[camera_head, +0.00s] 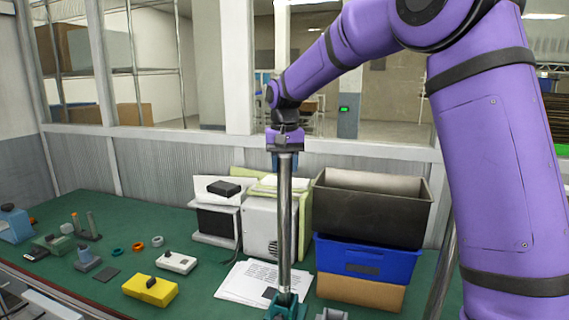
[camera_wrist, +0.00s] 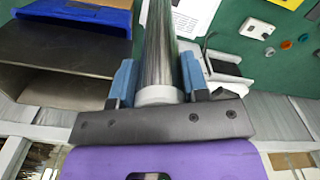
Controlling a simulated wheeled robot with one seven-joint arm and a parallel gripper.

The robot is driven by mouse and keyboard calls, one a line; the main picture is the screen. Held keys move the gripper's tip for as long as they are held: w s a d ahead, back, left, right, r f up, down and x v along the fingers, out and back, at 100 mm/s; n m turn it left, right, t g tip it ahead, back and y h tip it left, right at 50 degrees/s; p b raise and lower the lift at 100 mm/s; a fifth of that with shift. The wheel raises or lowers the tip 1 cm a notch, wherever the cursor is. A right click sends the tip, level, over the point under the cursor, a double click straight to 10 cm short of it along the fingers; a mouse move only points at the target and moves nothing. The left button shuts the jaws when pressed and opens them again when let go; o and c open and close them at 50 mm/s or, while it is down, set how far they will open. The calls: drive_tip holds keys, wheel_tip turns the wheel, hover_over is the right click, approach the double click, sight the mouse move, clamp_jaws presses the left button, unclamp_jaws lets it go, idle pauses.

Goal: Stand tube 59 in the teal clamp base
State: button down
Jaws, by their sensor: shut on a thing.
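A long shiny metal tube (camera_head: 285,220) stands close to upright in the head view. No number can be read on it. My gripper (camera_head: 285,158) is shut on its upper end; in the wrist view the blue fingers (camera_wrist: 157,82) sit either side of the tube (camera_wrist: 160,45), near its pale end cap. The teal clamp base (camera_head: 286,309) is at the bottom edge of the head view, partly cut off. The tube's lower end meets the base in the picture; I cannot tell how far it is seated in it.
Behind the tube are papers (camera_head: 250,283), a white box (camera_head: 262,228), and a dark open bin (camera_head: 370,205) above a blue bin (camera_head: 362,262). A yellow device (camera_head: 150,290) and a white device (camera_head: 176,262) lie left. A grey part (camera_head: 331,314) is just right of the base.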

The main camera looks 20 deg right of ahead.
drive_tip(key=shift+f, duration=0.3)
drive_tip(key=c, duration=0.9)
unclamp_jaws()
drive_tip(key=shift+r, duration=5.45)
